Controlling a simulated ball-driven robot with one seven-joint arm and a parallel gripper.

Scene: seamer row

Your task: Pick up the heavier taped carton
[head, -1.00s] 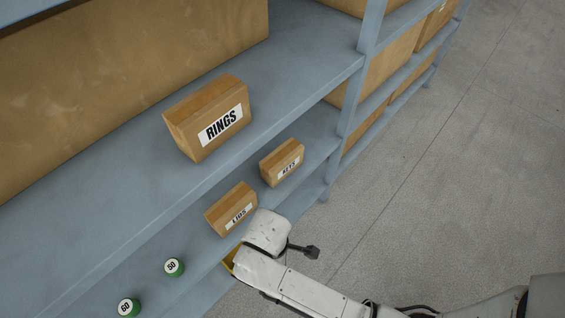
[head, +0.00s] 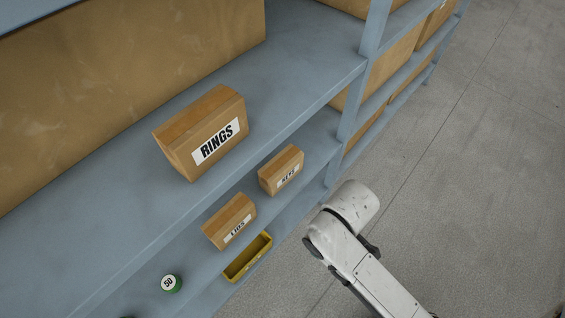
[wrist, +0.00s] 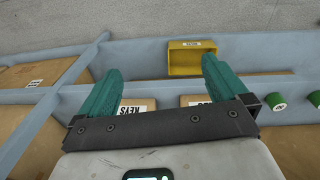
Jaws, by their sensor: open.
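Three brown cartons carry printed labels. The RINGS carton (head: 203,131) is the largest and sits on the upper blue shelf. In the head view my arm's end is right of the lower cartons and the fingers are hidden. I cannot tell which carton is heavier.
A yellow tray (head: 248,257) sits in front of the LIDS carton, on or by the shelf edge. A green cylinder marked 50 (head: 171,283) stands left of it. A shelf upright (head: 358,85) rises beyond the KEYS carton. The grey floor (head: 480,180) at right is clear.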

